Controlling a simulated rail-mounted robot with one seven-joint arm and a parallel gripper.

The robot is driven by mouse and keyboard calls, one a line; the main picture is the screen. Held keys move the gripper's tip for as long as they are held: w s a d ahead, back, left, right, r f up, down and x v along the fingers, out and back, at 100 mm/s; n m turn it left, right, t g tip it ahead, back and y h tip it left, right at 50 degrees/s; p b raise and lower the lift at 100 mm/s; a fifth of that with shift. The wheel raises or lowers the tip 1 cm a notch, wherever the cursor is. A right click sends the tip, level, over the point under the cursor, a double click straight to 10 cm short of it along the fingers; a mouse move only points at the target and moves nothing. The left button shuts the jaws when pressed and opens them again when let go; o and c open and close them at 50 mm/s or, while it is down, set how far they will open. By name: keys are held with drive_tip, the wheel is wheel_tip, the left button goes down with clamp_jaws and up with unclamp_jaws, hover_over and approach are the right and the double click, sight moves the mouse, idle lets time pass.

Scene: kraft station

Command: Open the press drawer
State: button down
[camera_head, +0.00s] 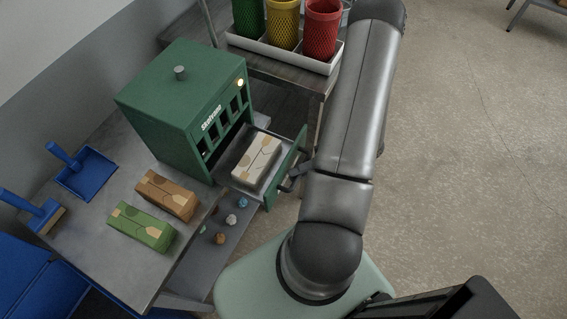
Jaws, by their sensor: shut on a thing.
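The green press (185,105) stands on the grey table. Its drawer (287,165) is pulled out to the right, with the inside of its tray in view. A white patterned package (256,160) lies in the drawer. My gripper (288,184) is at the outer face of the drawer front, at its handle, and is shut on it. The handle is small and mostly hidden by the dark fingers, and my arm covers part of the gripper.
A brown package (167,194) and a green package (141,228) lie on the table (120,262) by the press. A blue dustpan (86,175) and blue brush (40,212) lie at left. A white tray (282,52) holds green, yellow and red baskets. Open floor lies right.

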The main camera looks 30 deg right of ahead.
drive_tip(key=shift+s+d, duration=0.4)
drive_tip(key=shift+s, duration=0.2)
drive_tip(key=c, duration=1.7)
unclamp_jaws()
drive_tip(key=shift+d, duration=0.15)
drive_tip(key=b+v, duration=0.4)
drive_tip(key=v, duration=1.3)
drive_tip(key=shift+d+r, duration=0.1)
drive_tip(key=shift+r, duration=0.1)
